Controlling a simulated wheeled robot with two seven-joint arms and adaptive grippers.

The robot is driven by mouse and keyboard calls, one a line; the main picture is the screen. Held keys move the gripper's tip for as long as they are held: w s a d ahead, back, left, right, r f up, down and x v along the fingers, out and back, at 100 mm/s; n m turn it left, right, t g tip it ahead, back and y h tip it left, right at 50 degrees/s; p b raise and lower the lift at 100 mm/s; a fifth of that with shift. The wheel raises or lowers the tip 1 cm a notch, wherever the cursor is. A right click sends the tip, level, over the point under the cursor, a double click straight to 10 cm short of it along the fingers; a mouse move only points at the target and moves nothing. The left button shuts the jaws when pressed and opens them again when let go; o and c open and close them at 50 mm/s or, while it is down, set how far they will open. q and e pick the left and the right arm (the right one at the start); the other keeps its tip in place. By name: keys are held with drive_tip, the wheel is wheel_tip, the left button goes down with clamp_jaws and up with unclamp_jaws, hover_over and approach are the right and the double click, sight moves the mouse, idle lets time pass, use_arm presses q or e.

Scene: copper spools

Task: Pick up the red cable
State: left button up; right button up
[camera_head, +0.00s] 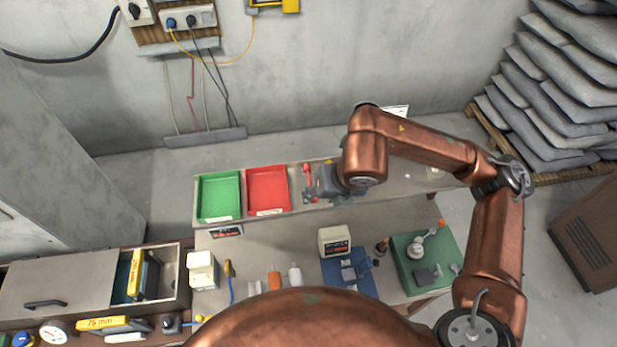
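My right arm reaches in from the right, and its dark grey gripper (311,187) is low over the shelf at the back of the workbench, just right of the red tray. A small red item (306,169) shows right beside the fingertips; it may be the red cable, but it is too small to tell. The gripper partly covers this spot, so I cannot see whether the fingers are closed on anything. A thin red wire (193,95) also hangs on the back wall at the left. My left gripper is not in view.
A green tray (201,184) and a red tray (250,180) stand on the shelf. A white box (334,241), a blue mat (367,283) and a green board (449,249) are on the bench. An open drawer (171,260) is at the left. Grey sacks (560,90) are stacked at right.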

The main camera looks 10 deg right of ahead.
sight(314, 201)
drive_tip(key=shift+h, duration=0.3)
drive_tip(key=p+x, duration=0.1)
drive_tip(key=x, duration=0.1)
drive_tip(key=p+x, duration=0.1)
drive_tip(key=x, duration=0.1)
drive_tip(key=d+p+x, duration=0.1)
drive_tip(key=x, duration=0.1)
drive_tip(key=shift+w+a+f, duration=0.15)
drive_tip(key=shift+w+f, duration=0.15)
drive_tip(key=shift+w, duration=0.2)
drive_tip(key=shift+w+f, duration=0.15)
drive_tip(key=shift+f, duration=0.2)
clamp_jaws()
